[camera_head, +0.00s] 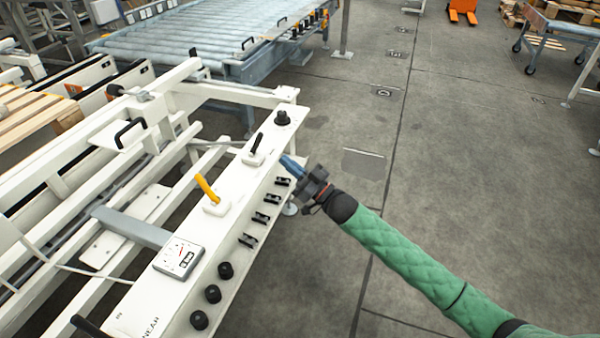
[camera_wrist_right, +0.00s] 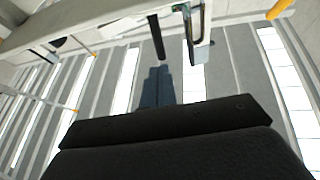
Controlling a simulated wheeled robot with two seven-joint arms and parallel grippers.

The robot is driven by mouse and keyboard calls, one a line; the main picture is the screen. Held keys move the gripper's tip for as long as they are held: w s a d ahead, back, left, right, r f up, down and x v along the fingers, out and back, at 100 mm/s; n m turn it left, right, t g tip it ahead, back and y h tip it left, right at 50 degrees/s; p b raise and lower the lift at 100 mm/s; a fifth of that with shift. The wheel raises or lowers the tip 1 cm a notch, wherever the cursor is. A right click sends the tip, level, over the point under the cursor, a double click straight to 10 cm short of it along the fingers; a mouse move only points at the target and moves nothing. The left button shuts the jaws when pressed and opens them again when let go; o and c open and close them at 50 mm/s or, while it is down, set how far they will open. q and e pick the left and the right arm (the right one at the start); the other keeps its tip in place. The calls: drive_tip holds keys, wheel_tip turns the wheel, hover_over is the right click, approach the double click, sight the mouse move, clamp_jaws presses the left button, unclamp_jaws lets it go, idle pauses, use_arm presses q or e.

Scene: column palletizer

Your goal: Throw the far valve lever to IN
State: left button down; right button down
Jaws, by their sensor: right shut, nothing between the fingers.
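The far valve lever, with a black handle (camera_head: 257,143) on a white base plate, stands on the white control panel (camera_head: 232,190). It leans slightly to the upper right in the head view. A nearer lever with a yellow handle (camera_head: 206,188) stands toward the lower left. My right gripper (camera_head: 288,163) is shut and empty, its blue fingertips pointing left, just right of the black lever with a small gap in the picture. In the right wrist view the blue fingers (camera_wrist_right: 157,86) point up toward a dark bar, possibly the black lever. My left gripper is not in view.
Several black clips (camera_head: 265,217) line the panel's right edge below the gripper. A black knob (camera_head: 283,118) stands at the far end, a gauge box (camera_head: 179,257) and round knobs (camera_head: 212,293) at the near end. The floor (camera_head: 470,170) right of the panel is open.

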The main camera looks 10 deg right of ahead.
sight(256, 144)
drive_tip(key=x, duration=0.7)
drive_tip(key=shift+r, duration=0.1)
